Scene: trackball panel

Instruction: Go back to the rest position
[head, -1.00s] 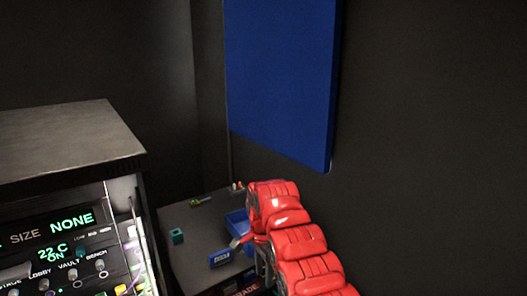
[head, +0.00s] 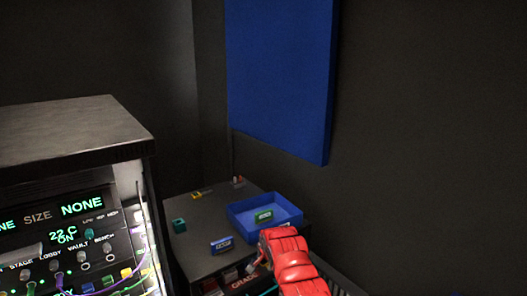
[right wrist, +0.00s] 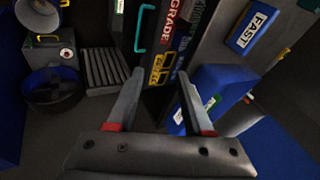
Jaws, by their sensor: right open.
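My right arm is red and comes in from the lower right in the head view. Its gripper (head: 258,266) is low, in front of the dark cabinet and below the blue tray (head: 239,220). In the right wrist view the two grey fingers of the right gripper (right wrist: 158,85) stand well apart with nothing held between them. A green labelled block (head: 264,216) lies in the tray. A blue labelled block (head: 222,245) stands on the cabinet top; it shows as a block reading FAST in the right wrist view (right wrist: 254,30). My left gripper is not in view.
The cabinet top (head: 205,212) also holds a teal block (head: 179,225) and a small yellow item (head: 197,195). A lit control panel (head: 75,245) stands at the left. A blue board (head: 280,80) hangs on the dark wall. In the right wrist view, a dark round container (right wrist: 52,88) is at left.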

